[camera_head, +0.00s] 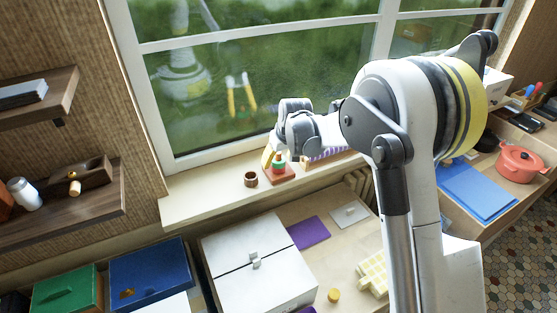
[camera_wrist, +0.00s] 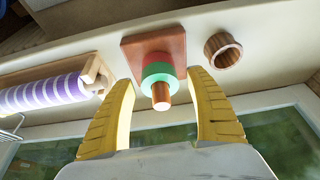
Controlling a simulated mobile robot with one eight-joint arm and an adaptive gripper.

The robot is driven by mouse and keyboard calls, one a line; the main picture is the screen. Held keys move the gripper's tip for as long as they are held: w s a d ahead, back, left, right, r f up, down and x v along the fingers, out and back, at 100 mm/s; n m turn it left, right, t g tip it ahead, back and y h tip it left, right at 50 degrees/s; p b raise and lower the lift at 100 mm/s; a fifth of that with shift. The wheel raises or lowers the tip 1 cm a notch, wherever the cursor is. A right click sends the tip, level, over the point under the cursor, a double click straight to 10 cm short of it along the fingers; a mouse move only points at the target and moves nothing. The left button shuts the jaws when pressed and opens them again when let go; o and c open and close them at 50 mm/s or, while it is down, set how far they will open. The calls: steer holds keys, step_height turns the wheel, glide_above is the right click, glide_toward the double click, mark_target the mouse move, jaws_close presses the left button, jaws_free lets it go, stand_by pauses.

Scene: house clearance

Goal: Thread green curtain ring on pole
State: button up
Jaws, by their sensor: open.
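The green curtain ring (camera_wrist: 158,72) sits around the short copper-coloured pole (camera_wrist: 160,98), part-way along it, with the pole's tip sticking out past it. The pole stands on a red-brown square base (camera_wrist: 130,47) on the window sill. The ring (camera_head: 278,164) and base (camera_head: 281,176) also show small in the head view. My gripper (camera_wrist: 161,82) is open, its yellow fingers on either side of the pole and ring, with gaps visible on both sides. In the head view my gripper (camera_head: 273,157) is at the base, partly hidden by my wrist.
A brown wooden ring-shaped piece (camera_wrist: 222,49) stands close to the base on the sill. A purple-and-white striped roll (camera_wrist: 50,93) in a wooden holder lies on the other side. The window (camera_head: 240,85) is close behind. A white box (camera_head: 258,265) stands on the counter below.

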mark_target(280, 155)
steer(key=shift+p+v, duration=1.2)
steer(key=shift+v, duration=1.35)
steer(key=v, duration=1.2)
steer(key=s+d+f+m+t+b, duration=0.1)
steer(key=s+d+b, duration=0.25)
steer(key=s, duration=0.35)
steer(key=s+d+m+b, duration=0.1)
steer(key=s+d+b, duration=0.25)
steer(key=s, duration=0.35)
steer(key=s+d+f+m+t+h+b, duration=0.1)
steer(key=s+d+f+b, duration=0.1)
steer(key=s+f, duration=0.3)
steer(key=s+d+f+m+t+b, duration=0.1)
steer(key=s+d+f+b, duration=0.2)
steer(key=s, duration=0.8)
step_height(280, 155, down, 3)
steer(key=shift+f+m+h+b, duration=0.3)
steer(key=shift+h+b, duration=0.1)
steer(key=shift+b, duration=0.75)
